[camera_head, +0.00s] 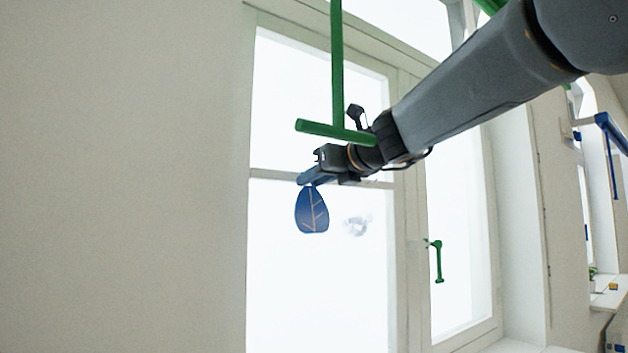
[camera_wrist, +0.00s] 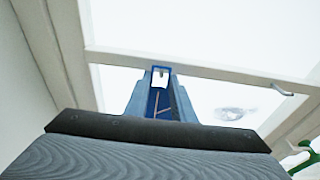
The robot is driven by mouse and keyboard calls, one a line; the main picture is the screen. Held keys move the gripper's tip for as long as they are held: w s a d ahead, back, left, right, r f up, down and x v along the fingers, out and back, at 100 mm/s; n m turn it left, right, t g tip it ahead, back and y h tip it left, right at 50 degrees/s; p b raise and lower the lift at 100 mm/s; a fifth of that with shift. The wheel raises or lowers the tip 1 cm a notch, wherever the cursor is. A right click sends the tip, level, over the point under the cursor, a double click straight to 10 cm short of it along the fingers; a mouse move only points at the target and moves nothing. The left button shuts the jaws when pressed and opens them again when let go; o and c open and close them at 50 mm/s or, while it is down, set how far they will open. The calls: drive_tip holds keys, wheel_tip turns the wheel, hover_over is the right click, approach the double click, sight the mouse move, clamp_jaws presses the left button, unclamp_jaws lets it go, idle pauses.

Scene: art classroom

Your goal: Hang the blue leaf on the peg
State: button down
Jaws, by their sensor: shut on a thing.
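The blue leaf (camera_head: 312,212), with an orange vein pattern, hangs below my gripper (camera_head: 308,181) in the head view. My gripper is shut on its top end. In the wrist view the leaf (camera_wrist: 163,103) shows between the blue fingers of my gripper (camera_wrist: 160,72). A green bar (camera_head: 320,129), which looks like the peg, sticks out sideways from the foot of a green upright (camera_head: 337,65).
A bright window (camera_head: 320,275) with a pale frame stands behind the leaf, with a green handle (camera_head: 437,260) on the right sash. A bare wall (camera_head: 120,180) fills the left. A green piece (camera_wrist: 303,158) shows at the wrist view's lower right; I cannot tell what it is.

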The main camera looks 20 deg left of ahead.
drive_tip(key=c, duration=1.4)
unclamp_jaws()
drive_tip(key=shift+c, duration=0.2)
